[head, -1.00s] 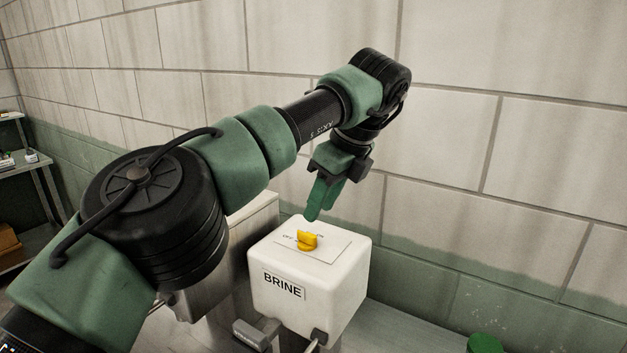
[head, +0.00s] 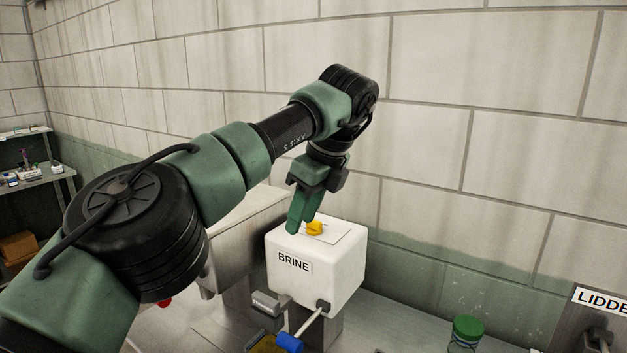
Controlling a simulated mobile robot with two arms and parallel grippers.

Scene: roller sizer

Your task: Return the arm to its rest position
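My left arm comes in from the left and reaches across the view. Its green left gripper (head: 302,210) points down just in front of the white box labelled BRINE (head: 340,268). The fingers overlap the box's top left edge in the picture; I cannot tell whether they touch it. The two fingers look close together, and I cannot tell whether a gap is left between them. A yellow knob (head: 315,228) sits on the box's top plate, just right of the fingertips. My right gripper is not in view.
A blue-ended lever (head: 289,343) sticks out below the box. A green-lidded jar (head: 467,331) stands on the right, near a sign reading LIDDE (head: 601,301). Shelves (head: 38,180) with small items stand at far left. The tiled wall is close behind the arm.

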